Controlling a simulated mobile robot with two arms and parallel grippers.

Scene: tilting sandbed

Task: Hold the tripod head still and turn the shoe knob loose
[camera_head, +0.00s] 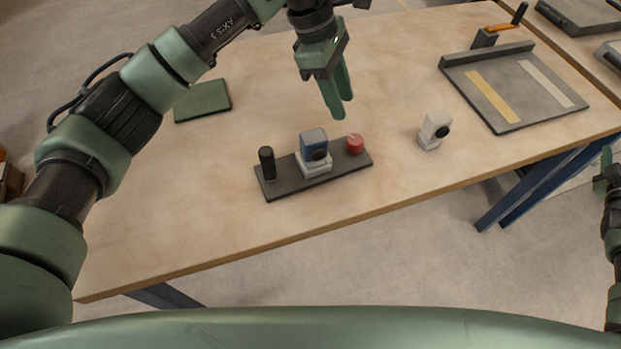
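A dark grey bar-shaped base (315,184) lies on the wooden table, below the middle of the head view. On it stand a black upright post (267,163) at left, a blue block with a dark round face (313,141) on a white foot (314,169) in the middle, and a red knob (354,144) at right. Which part is the tripod head is not clear. My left gripper (346,107) hangs above and behind the base, apart from it, fingers pointing down, nothing visible between them. My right gripper (606,172) shows only partly at the right edge, off the table.
A green pad (203,101) lies at left. The front-left table is clear.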

